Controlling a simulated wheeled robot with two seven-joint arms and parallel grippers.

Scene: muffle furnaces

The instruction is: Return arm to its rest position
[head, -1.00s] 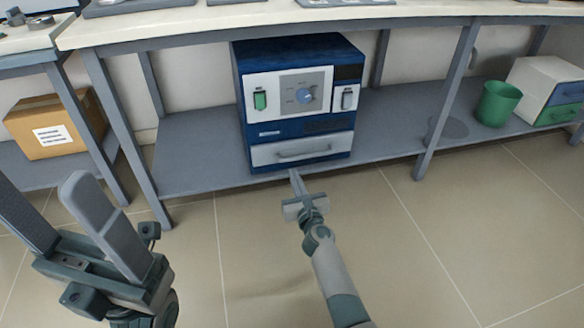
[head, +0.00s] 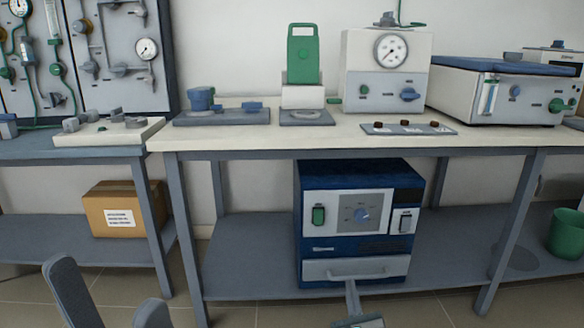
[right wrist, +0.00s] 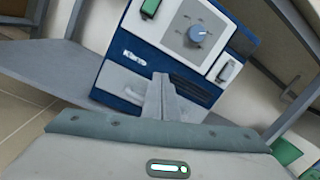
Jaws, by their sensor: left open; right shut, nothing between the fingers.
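A blue muffle furnace (head: 349,173) with a grey-white front panel and a lower panel with a bar handle (head: 357,271) stands on the lower shelf under the bench. It also shows in the right wrist view (right wrist: 125,56). My right gripper (head: 352,288) is shut and empty in front of that lower panel, at the bottom of the head view. In the right wrist view its closed fingers (right wrist: 158,95) point at the furnace front and overlap the lower panel; I cannot tell if they touch. My left gripper (head: 108,300) is open and empty at the bottom left, partly cut off.
The lower shelf (head: 240,265) and bench legs surround the furnace. A green bin (head: 567,234) is at right, a cardboard box (head: 122,210) at left. The benchtop (head: 230,141) holds a gauge unit (head: 386,70), a green-handled device (head: 303,55) and a white-and-blue box (head: 490,93).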

